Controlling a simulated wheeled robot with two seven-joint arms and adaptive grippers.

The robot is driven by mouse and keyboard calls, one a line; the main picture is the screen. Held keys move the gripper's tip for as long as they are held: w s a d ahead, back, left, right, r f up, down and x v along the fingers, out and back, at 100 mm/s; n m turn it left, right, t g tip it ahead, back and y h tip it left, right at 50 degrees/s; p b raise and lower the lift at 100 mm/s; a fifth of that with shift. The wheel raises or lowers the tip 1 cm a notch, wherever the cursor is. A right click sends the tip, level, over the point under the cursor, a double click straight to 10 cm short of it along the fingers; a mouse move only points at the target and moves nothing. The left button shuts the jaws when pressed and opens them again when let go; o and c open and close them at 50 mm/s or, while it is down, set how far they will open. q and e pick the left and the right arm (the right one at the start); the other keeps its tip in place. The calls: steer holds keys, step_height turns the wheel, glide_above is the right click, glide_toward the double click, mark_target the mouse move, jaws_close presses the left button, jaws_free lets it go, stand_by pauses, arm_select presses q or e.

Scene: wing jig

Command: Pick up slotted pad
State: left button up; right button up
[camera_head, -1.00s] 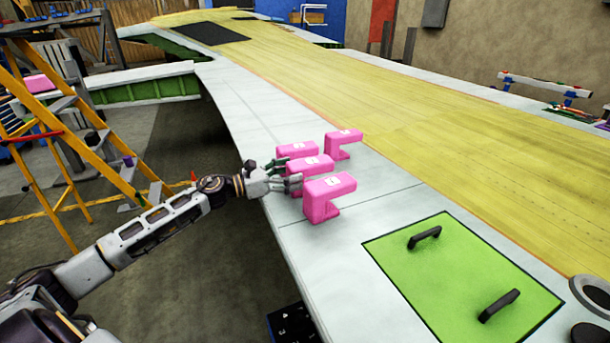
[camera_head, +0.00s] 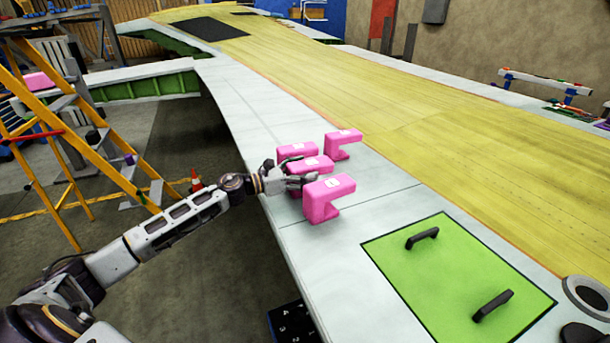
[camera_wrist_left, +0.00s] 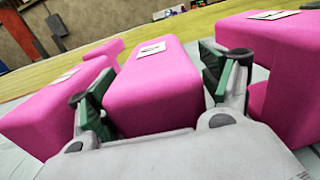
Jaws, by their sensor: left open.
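Several pink pads with small white labels stand in a group on the pale edge of the wing. The middle pad (camera_head: 312,165) lies right ahead of my left gripper (camera_head: 296,174). In the left wrist view, the fingers of my left gripper (camera_wrist_left: 158,88) are open, one on each side of this pad (camera_wrist_left: 155,92). I cannot tell whether they touch it. The near pad (camera_head: 330,196) and the far right pad (camera_head: 343,143) show a step cut below the top. Another pad (camera_head: 296,150) stands just behind the middle one. My right gripper is not in view.
The neighbouring pads stand close to my fingers in the left wrist view, one at the left (camera_wrist_left: 45,118) and one at the right (camera_wrist_left: 285,50). A green panel (camera_head: 455,285) with two black handles lies nearer. The yellow wing surface (camera_head: 420,130) beyond is clear.

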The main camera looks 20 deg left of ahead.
arm_select(q)
steer(key=shift+c, duration=0.2)
stand_by(0.3)
steer(key=c, duration=0.9)
